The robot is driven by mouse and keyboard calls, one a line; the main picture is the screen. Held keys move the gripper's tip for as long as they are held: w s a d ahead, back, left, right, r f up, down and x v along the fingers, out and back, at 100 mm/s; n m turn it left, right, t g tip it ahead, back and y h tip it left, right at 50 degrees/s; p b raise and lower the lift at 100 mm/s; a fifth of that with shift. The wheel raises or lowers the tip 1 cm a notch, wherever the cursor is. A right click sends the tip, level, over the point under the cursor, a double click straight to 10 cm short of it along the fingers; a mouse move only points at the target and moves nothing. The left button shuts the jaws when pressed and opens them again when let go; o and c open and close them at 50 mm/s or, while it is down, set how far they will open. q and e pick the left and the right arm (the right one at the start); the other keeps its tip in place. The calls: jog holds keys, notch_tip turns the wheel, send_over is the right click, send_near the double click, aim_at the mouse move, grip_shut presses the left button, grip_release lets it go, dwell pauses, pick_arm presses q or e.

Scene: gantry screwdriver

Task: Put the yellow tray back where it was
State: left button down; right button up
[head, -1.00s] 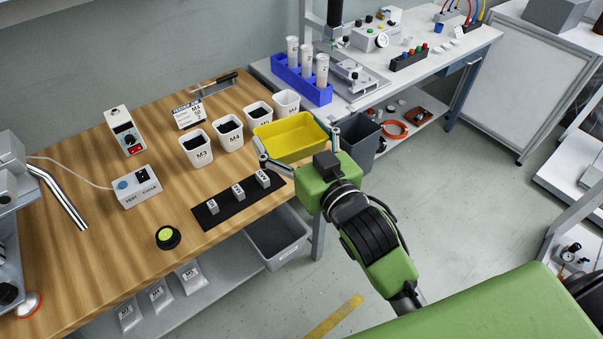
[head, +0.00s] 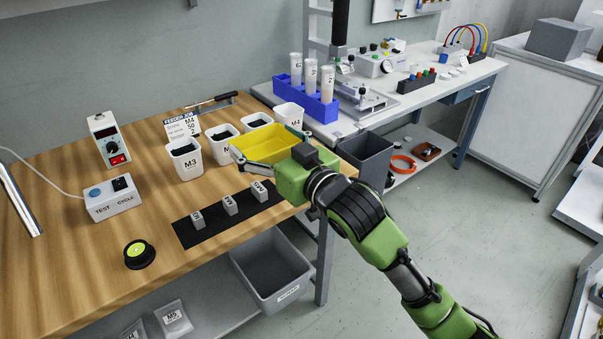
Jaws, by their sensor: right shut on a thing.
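The yellow tray (head: 268,148) is at the right end of the wooden bench, in front of the white screw cups. My right gripper (head: 262,152) reaches in from the lower right and is shut on the tray. My left gripper is not in view.
Several white cups, including the M3 cup (head: 185,158), stand close behind the tray. A black mat (head: 222,225) with small labelled blocks lies in front. A blue rack (head: 305,100) holds tubes. A grey bin (head: 366,160) stands right of the bench, another bin (head: 272,270) below.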

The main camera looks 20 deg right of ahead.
aim_at(290, 141)
jog(key=w+d+f, duration=0.1)
jog(key=d, duration=0.1)
jog(key=w+d+f+b, duration=0.1)
jog(key=d, duration=0.1)
jog(key=w+d+f, duration=0.1)
jog(key=w+d, duration=0.1)
jog(key=shift+f, duration=0.15)
jog(key=d+f, duration=0.1)
jog(key=w+d+f+b, duration=0.1)
jog(key=f, duration=0.1)
jog(key=w+f, duration=0.1)
jog(key=shift+d+f+b, duration=0.25)
jog(key=shift+d+b, duration=0.1)
jog(key=shift+d, duration=0.05)
jog(key=shift+w+d+f, duration=0.1)
jog(key=shift+d+f, duration=0.15)
jog(key=shift+f, duration=0.05)
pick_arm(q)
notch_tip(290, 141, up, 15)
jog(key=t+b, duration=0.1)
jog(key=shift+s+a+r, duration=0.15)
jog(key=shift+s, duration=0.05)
pick_arm(e)
jog(key=shift+w+d+f, duration=0.1)
jog(key=shift+d+f, duration=0.05)
jog(key=shift+f, duration=1.6)
jog(key=o, duration=1.1)
jog(key=shift+f, duration=0.1)
jog(key=shift+o, duration=0.2)
